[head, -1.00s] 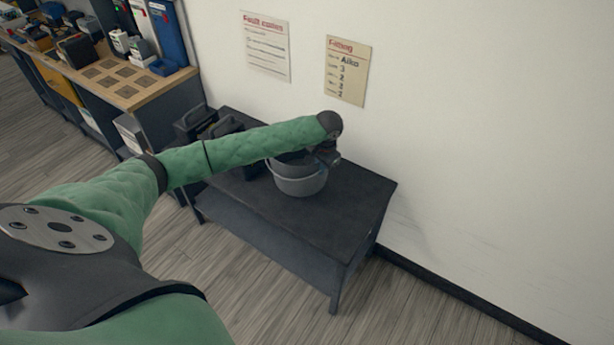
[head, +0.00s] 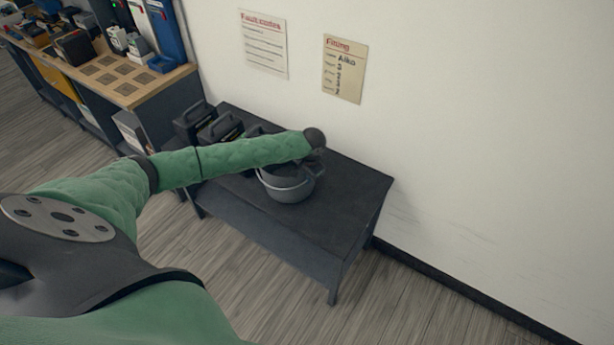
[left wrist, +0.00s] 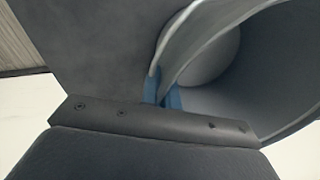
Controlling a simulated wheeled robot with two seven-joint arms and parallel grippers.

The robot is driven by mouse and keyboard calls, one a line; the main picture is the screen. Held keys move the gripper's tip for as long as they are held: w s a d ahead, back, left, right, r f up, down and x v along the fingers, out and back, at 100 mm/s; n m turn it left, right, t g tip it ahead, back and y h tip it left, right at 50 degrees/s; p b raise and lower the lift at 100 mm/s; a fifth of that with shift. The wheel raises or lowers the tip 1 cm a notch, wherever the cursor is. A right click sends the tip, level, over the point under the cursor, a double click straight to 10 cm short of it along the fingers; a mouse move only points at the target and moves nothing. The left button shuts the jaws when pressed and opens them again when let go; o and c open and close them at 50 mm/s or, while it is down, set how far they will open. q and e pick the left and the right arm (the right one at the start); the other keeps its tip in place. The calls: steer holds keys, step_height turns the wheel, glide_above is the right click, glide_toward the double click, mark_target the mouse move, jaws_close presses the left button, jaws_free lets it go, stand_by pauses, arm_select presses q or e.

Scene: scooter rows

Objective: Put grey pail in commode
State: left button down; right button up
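The grey pail (head: 287,188) is at the dark low table (head: 340,205) by the wall, with its mouth up. It fills much of the left wrist view (left wrist: 285,65). My left arm reaches over it, and my left gripper (head: 314,160) is at its far rim, partly hidden by the wrist. In the left wrist view the blue fingertips (left wrist: 164,92) sit on both sides of the pail's thin edge, closed on it. I cannot tell whether the pail's base touches the table. I can identify no commode in these views. My right gripper is out of view.
Several dark cases with handles (head: 221,128) stand on the table's left end, close to the pail. A wood-topped workbench (head: 125,88) with bins and tools is at the upper left. The table's right part is bare. The wall (head: 480,120) rises right behind it.

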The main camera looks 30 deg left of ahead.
arm_select(q)
steer(key=c, duration=2.1)
jaws_free()
steer(key=shift+f, duration=0.15)
steer(key=o, duration=0.4)
